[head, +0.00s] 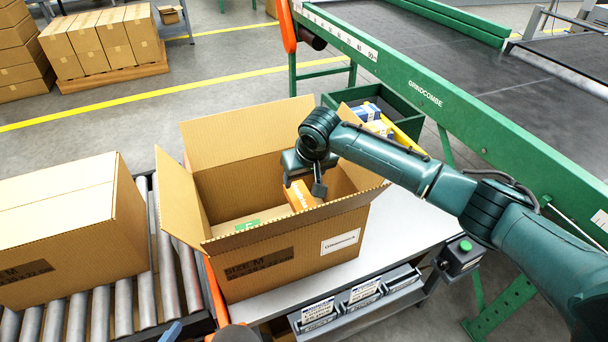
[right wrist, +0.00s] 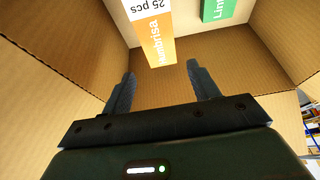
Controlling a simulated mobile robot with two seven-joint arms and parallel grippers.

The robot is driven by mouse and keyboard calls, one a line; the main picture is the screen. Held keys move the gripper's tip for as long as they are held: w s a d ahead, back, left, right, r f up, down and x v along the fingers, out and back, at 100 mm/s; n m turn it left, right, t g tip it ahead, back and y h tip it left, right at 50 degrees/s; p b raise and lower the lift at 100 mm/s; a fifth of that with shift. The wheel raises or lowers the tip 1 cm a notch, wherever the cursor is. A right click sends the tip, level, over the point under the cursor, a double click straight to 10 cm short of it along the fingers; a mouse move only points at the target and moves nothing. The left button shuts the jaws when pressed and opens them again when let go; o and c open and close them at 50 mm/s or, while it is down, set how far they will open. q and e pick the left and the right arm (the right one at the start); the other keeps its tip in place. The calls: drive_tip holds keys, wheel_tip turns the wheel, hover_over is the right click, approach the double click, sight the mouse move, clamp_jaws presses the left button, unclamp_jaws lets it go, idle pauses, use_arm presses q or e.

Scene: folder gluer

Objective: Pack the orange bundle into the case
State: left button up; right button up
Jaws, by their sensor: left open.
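The orange bundle (head: 301,195), with white lettering, is inside the open cardboard case (head: 290,248), near its right side. My right gripper (head: 303,180) reaches down into the case from above. In the right wrist view its fingers (right wrist: 161,72) are apart, and the orange bundle (right wrist: 158,38) shows just beyond the fingertips, with visible gaps on both sides. A green-labelled bundle (head: 248,225) lies in the case too, and shows in the right wrist view (right wrist: 217,8). My left gripper (head: 203,333) only just shows at the bottom edge, open and away from the case.
The case's flaps (head: 180,195) stand outward. A closed box (head: 70,230) sits on the roller conveyor (head: 165,265) at left. A green bin (head: 372,112) with blue and yellow packs stands behind the case. A green-framed conveyor (head: 440,100) runs along the right.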

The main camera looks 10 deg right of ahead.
drive_tip(key=shift+o, duration=1.4)
drive_tip(key=p+v, duration=0.1)
drive_tip(key=v, duration=1.2)
drive_tip(key=shift+r, duration=0.2)
